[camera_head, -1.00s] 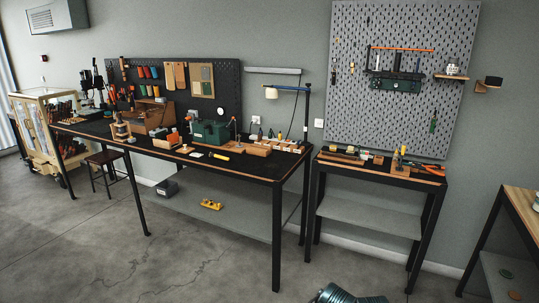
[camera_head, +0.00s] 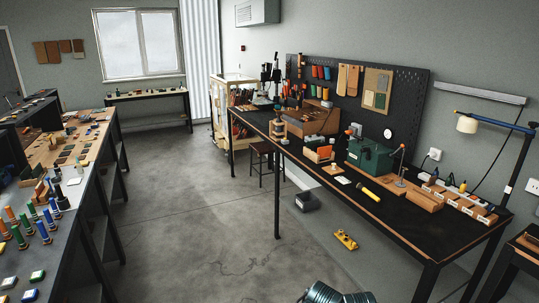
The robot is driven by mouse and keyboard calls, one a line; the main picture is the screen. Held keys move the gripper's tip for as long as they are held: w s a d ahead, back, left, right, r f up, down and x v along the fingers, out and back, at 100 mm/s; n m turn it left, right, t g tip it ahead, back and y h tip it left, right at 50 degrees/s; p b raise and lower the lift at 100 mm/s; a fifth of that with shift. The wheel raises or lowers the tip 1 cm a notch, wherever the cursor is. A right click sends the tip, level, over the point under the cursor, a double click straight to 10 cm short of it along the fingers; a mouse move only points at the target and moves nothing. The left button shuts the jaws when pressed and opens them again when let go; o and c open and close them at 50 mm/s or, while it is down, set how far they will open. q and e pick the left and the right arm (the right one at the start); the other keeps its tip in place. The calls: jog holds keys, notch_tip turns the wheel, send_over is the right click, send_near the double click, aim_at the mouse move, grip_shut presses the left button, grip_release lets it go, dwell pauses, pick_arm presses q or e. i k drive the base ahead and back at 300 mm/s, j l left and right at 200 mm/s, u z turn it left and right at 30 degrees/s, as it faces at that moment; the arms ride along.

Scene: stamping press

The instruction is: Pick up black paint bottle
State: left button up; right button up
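I cannot single out the black paint bottle with certainty. A small dark item (camera_head: 62,199), possibly a bottle, stands on the left workbench (camera_head: 92,190) among coloured pieces. Small bottles also stand at the right end of the black workbench (camera_head: 345,192); one has a yellow body (camera_head: 450,180), and they are too small to tell their contents. Neither of my grippers is in view. Only a ribbed teal part of my own body shows at the bottom edge.
A concrete floor aisle (camera_head: 185,215) runs clear between the two benches. A stool (camera_head: 262,158), a dark box (camera_head: 307,202) and a yellow item (camera_head: 345,240) are under or beside the black workbench. A green box (camera_head: 368,157) stands on it. A far table (camera_head: 148,95) is below the window.

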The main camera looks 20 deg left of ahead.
aim_at(56, 168)
jog(key=i+j+u, duration=0.25)
jog(key=i+u, duration=0.2)
jog(key=i+j+u, duration=0.15)
jog(key=i+u, duration=0.2)
jog(key=u, duration=0.15)
jog(key=i+u, duration=0.45)
jog(key=i+l+u, duration=0.2)
jog(key=i+u, duration=0.85)
jog(key=k+l, duration=0.05)
